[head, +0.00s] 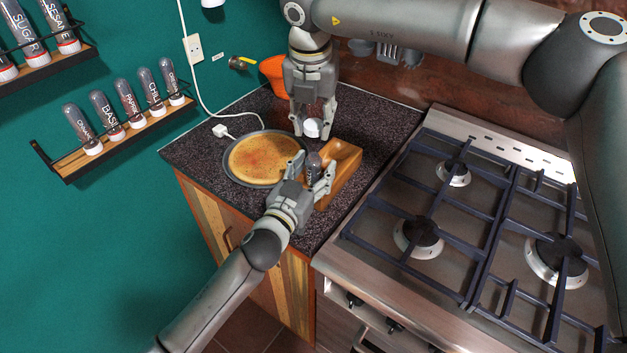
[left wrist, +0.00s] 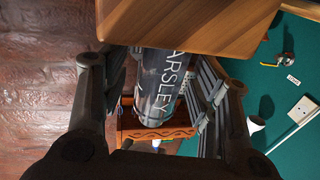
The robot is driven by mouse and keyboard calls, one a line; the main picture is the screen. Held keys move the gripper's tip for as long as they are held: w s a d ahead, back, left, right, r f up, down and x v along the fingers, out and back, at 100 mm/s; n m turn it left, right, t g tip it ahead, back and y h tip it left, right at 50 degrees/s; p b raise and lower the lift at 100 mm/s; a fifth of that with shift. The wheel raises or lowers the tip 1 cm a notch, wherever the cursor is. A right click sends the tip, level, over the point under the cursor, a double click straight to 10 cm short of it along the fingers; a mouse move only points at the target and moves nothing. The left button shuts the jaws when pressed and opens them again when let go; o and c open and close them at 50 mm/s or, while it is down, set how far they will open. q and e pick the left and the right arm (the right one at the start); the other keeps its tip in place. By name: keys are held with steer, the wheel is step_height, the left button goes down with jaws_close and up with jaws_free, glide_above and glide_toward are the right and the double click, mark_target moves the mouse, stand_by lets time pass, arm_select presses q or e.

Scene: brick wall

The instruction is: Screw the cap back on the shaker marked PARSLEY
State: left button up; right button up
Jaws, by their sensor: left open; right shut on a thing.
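The PARSLEY shaker (head: 313,163) is a dark see-through tube with white lettering, beside the wooden box on the counter. It stands between the spread fingers of my left gripper (head: 314,176), which is open around it. In the left wrist view the shaker (left wrist: 162,82) also lies between the fingers, its label partly hidden. My right gripper (head: 313,132) points down from above and is shut on a white cap (head: 312,128), held a little above and behind the shaker. The shaker's lower part is hidden by my left gripper.
The wooden box (head: 344,160) is right against the shaker's side of the counter. A pan with a flat golden food (head: 262,157) lies to the left. An orange bowl (head: 274,71) is behind, the gas stove (head: 470,220) to the right. Wall racks hold several capped shakers (head: 130,104).

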arm_select(q)
jaws_close()
arm_select(e)
glide_above(313, 162)
steer(key=shift+s+x, duration=0.15)
steer(key=shift+x, duration=1.1)
steer(key=shift+s+x, duration=0.1)
steer(key=shift+x, duration=1.15)
steer(key=shift+f, duration=0.2)
steer(key=shift+a+f, duration=0.1)
steer(key=shift+f, duration=0.65)
steer(key=shift+w+f, duration=0.1)
steer(key=shift+f, duration=0.45)
